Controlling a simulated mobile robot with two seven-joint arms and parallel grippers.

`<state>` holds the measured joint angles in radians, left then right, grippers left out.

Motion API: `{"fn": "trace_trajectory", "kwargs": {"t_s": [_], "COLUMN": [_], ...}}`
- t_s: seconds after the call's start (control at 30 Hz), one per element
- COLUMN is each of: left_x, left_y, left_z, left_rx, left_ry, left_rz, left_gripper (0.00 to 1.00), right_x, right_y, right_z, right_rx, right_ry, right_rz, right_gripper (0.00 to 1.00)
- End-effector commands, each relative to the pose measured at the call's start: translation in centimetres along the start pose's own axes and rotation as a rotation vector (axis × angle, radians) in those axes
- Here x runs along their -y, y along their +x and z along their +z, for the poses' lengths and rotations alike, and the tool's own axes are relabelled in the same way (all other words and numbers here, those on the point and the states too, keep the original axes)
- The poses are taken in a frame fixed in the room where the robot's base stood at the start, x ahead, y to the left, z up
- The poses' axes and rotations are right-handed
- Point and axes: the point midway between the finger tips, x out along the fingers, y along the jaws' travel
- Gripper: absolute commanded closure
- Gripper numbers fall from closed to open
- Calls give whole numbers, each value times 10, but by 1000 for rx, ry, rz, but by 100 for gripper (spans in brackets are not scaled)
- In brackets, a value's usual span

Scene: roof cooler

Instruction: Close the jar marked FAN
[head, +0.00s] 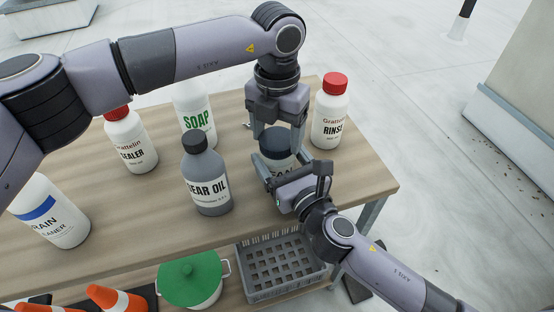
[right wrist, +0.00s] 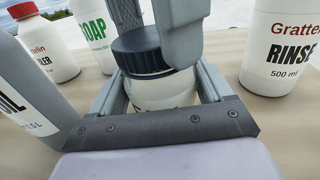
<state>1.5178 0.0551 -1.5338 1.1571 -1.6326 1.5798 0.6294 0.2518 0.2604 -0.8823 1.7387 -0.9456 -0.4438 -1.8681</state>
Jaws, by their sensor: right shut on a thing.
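The white jar (right wrist: 163,92) with a dark blue lid (right wrist: 138,50) stands upright on the table in the right wrist view. It also shows in the head view (head: 277,160), its label partly hidden. The lid sits on top of the jar; I cannot tell how tightly. My right gripper (head: 277,177) is shut on the jar's body, a finger on each side, low at the table. My left gripper (head: 278,122) points straight down from above, its fingers spread apart around the lid. One finger covers part of the lid in the right wrist view.
Soap (head: 195,112), sealer (head: 130,142) and drain cleaner (head: 48,212) bottles stand further left. A grey crate (head: 280,290) and green-lidded pot (head: 190,282) are below.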

Motion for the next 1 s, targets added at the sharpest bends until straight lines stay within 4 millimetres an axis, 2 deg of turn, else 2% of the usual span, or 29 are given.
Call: {"fn": "trace_trajectory", "kwargs": {"t_s": [0.03,0.1,0.27,0.4,0.57,0.6,0.67,1.0], "left_x": [0,0,0,0,0,0,0,0], "left_y": [0,0,0,0,0,0,0,-4], "left_z": [0,0,0,0,0,0,0,0], "left_rx": [0,0,0,0,0,0,0,1], "left_ry": [-1,-1,14,132,133,133,132,131], "left_rz": [1,1,1,1,1,1,1,1], "left_gripper": [50,66,67,67,67,17,1,1], "right_x": [0,0,0,0,0,0,0,0], "right_y": [0,0,0,0,0,0,0,0], "right_z": [-1,-1,-1,-1,-1,-1,-1,-1], "right_rx": [-1,-1,-1,-1,-1,-2,-2,-2], "right_ry": [0,0,0,0,0,0,0,0], "right_rz": [-1,-1,-1,-1,-1,-1,-1,-1], "right_gripper": [100,100,100,100,100,100,100,100]}}
